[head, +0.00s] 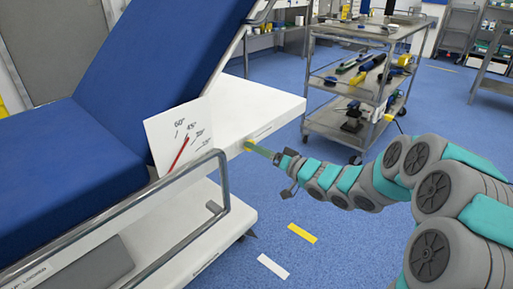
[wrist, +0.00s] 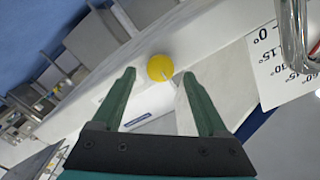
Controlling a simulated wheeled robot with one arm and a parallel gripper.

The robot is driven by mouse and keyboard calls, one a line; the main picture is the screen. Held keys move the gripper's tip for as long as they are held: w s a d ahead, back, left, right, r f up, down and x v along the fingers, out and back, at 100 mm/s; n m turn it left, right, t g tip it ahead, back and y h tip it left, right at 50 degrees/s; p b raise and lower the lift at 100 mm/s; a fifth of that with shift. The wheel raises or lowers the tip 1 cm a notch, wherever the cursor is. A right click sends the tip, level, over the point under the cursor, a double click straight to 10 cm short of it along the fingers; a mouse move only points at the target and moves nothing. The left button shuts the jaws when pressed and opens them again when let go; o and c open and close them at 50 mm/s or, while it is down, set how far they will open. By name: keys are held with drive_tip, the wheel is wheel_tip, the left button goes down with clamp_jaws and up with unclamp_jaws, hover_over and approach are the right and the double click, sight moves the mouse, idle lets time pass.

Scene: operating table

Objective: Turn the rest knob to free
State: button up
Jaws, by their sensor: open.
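The rest knob (wrist: 160,68) is a round yellow knob on the white side of the bed frame. A thin pale pointer runs from its lower right edge. In the head view it is a small yellow spot (head: 248,145), partly hidden by my gripper. My gripper (wrist: 158,74) is open, with one green finger on each side of the knob in the wrist view. I cannot tell whether the fingers touch it. The blue backrest (head: 160,60) is raised at a steep slant. A white angle card (head: 165,125) with a red needle stands beside it.
A metal side rail (head: 150,200) runs along the bed left of the knob. A steel cart (head: 350,115) with tools stands behind my arm. A small white label with a blue strip (wrist: 137,121) is below the knob in the wrist view.

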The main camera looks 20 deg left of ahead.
drive_tip(key=shift+w+a, duration=0.2)
drive_tip(key=shift+a, duration=0.45)
drive_tip(key=shift+c, duration=0.2)
clamp_jaws()
